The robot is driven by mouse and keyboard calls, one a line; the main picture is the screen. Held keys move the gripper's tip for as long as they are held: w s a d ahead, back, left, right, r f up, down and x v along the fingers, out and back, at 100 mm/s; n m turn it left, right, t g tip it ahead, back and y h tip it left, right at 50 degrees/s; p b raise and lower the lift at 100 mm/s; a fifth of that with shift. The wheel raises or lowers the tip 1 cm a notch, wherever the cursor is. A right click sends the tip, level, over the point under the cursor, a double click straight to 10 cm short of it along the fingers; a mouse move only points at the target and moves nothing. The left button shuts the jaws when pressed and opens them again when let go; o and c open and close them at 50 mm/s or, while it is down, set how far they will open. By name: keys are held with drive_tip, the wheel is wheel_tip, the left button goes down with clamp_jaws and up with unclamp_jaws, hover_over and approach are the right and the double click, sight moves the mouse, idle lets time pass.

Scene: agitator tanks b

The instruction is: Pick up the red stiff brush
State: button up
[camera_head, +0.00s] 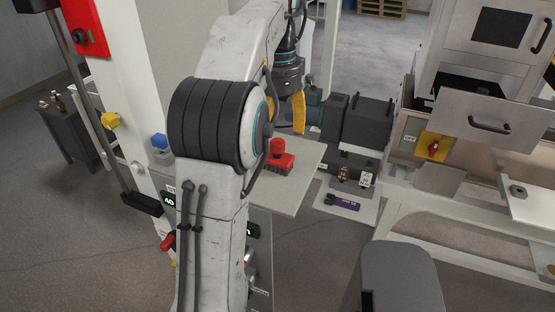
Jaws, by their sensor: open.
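The red stiff brush (279,158) rests on a light grey shelf (300,178) just right of my arm's big joint. It has a red block, a knob-like red top and dark bristles underneath. My arm covers the ground to its left. My gripper (287,108) hangs from the dark wrist above and slightly beyond the brush in the picture. One yellow finger shows clearly; the other is mostly hidden behind my arm. The gripper is open, and I see nothing held in it. It appears apart from the brush.
A grey machine with an open drawer (485,118) and a yellow-red switch (433,146) stands at right. Dark motor housings (367,122) lie behind the shelf. A purple-labelled item (342,203) is on a lower plate. A white post (113,70) stands left.

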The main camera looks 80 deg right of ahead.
sight(278, 141)
drive_tip(key=shift+f+b, duration=0.3)
drive_tip(key=shift+f, duration=2.2)
drive_tip(key=shift+o, duration=0.3)
clamp_jaws()
